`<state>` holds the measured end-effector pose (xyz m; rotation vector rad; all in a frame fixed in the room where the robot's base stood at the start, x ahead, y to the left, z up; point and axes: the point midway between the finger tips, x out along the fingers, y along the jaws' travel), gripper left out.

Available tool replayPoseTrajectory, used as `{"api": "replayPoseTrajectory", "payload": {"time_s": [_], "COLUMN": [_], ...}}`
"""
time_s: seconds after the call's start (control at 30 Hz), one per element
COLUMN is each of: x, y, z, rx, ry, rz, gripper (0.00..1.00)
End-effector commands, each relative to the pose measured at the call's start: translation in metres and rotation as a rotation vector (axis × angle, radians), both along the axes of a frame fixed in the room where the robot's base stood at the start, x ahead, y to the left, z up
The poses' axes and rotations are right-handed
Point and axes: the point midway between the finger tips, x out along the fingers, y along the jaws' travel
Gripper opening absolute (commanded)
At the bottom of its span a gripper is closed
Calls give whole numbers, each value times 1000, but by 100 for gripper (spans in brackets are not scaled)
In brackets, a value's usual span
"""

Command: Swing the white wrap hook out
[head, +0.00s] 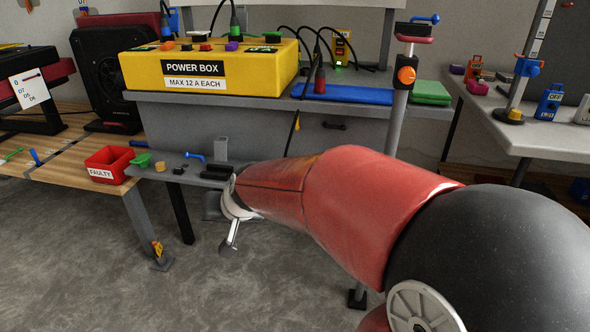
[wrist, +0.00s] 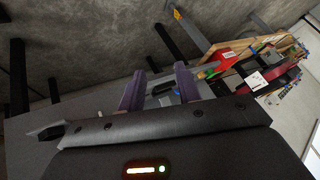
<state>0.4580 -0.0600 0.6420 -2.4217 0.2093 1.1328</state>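In the wrist view my gripper (wrist: 159,78) has its two purple-grey fingers spread apart, with a clear gap between them. A dark, partly blue item shows in that gap, seemingly beyond the fingers; I see no grip on it. In the head view my red and black arm reaches left over the low grey shelf and hides most of the gripper. A pale metal piece hangs at the arm's far end; I cannot tell whether it is part of me. I cannot make out the white wrap hook for certain in either view.
The low shelf (head: 160,173) carries small dark pieces, a blue handle (head: 194,156) and a grey upright block (head: 221,146). Above it stands the yellow power box (head: 215,68) with cables. A red FAULTY bin (head: 108,160) sits at left on the wooden bench (head: 75,180).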

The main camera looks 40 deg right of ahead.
Motion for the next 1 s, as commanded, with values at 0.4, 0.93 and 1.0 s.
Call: {"api": "replayPoseTrajectory", "payload": {"time_s": [0.4,0.93,1.0], "x": [110,128,132], "y": [-183,-257,-266], "z": [-108,-61,-61], "rx": [-384,-875,-874], "ry": [-224,-519,-518], "rz": [-609,-818,-819], "gripper": [34,34,34]}}
